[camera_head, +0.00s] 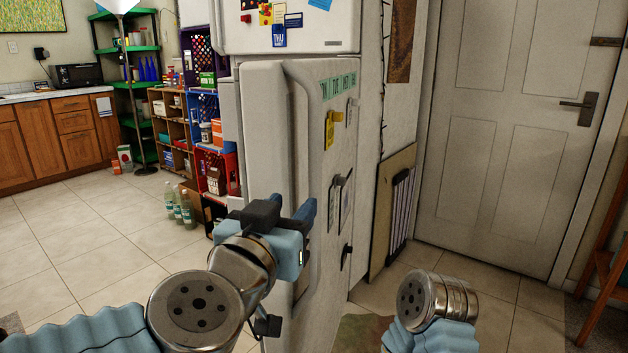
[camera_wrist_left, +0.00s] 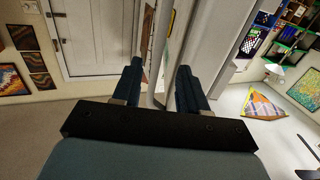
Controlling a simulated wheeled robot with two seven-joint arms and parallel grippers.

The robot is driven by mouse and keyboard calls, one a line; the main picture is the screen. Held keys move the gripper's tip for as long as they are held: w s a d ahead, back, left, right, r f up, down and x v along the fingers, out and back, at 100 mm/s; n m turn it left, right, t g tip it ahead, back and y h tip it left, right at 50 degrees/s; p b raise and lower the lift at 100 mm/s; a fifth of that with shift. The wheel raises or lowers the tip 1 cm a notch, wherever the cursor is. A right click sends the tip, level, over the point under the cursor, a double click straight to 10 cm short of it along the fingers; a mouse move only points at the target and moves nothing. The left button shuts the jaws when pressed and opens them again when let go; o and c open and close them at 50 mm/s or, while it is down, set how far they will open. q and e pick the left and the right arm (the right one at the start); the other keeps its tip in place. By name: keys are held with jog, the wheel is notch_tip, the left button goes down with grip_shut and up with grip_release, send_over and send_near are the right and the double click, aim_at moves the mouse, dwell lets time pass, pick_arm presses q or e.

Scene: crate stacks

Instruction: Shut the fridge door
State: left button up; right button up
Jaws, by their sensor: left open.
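The fridge's lower door (camera_head: 322,190) is off-white, with magnets and clips on its face, in the middle of the head view. A long pale handle (camera_head: 291,110) runs down its left side. How far the door stands open is hard to tell. My left gripper (camera_head: 290,212) is open at the lower part of the handle side, overlapping it in the head view. In the left wrist view, its two dark blue fingers (camera_wrist_left: 160,88) are apart, with a pale upright edge or bar between them. Contact cannot be made out. My right wrist shows at the lower right; its gripper is out of frame.
The freezer door (camera_head: 290,30) with magnets is above. Stacked crates (camera_head: 217,172) and several bottles (camera_head: 184,207) stand left of the fridge. A framed board (camera_head: 392,205) leans on the wall to the right, beside a closed white door (camera_head: 515,130). The tiled floor at left is clear.

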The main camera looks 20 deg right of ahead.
aim_at(312, 183)
pick_arm(q)
jog(key=x, duration=1.2)
jog(key=shift+f+b, duration=0.1)
jog(key=shift+b, duration=0.2)
grip_shut()
